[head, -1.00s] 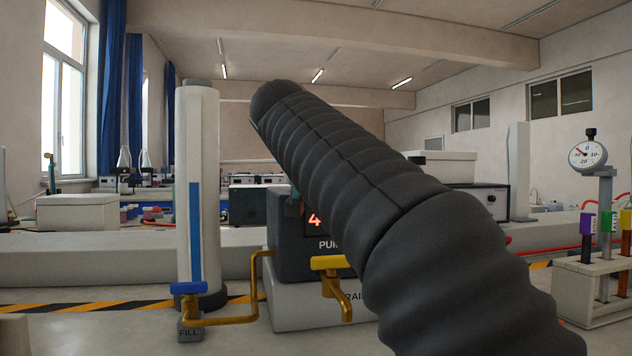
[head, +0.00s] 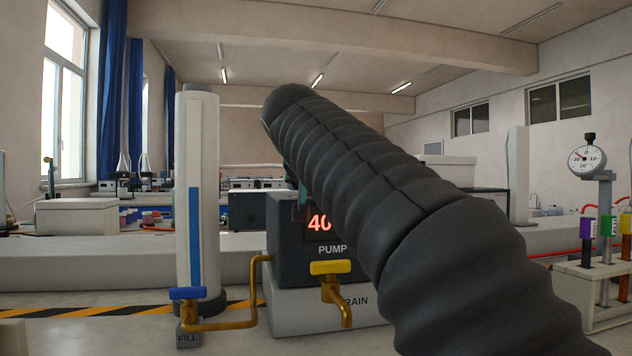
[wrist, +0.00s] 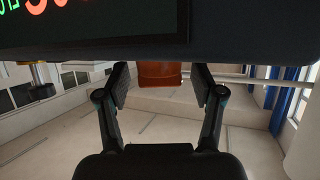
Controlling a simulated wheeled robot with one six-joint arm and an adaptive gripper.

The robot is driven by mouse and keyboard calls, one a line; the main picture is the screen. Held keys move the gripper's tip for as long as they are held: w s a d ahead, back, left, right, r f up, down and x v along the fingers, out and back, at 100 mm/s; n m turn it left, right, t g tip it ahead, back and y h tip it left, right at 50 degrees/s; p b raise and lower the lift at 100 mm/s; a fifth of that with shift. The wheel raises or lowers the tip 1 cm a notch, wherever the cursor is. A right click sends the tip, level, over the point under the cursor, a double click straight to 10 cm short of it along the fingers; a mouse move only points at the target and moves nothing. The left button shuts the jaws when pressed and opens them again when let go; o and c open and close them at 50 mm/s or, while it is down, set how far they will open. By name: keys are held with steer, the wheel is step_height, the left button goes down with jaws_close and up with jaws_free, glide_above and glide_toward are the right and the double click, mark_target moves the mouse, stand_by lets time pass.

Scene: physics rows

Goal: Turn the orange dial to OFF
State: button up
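The orange dial (wrist: 160,74) shows in the wrist view on the edge of a dark box, between my fingertips. My gripper (wrist: 161,84) is open, one finger on each side of the dial, with a visible gap to it on both sides. In the head view the dial and most of my gripper are hidden behind my dark ribbed arm. The dark pump box (head: 322,268) stands behind the arm with red digits reading 40, partly covered. The dial's pointer and any OFF mark cannot be made out.
A yellow-handled tap (head: 331,268) stands in front of the pump. A blue-handled tap (head: 188,293) and a tall white column (head: 203,130) stand to its left.

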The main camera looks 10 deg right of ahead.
steer(key=v, duration=1.2)
stand_by(0.4)
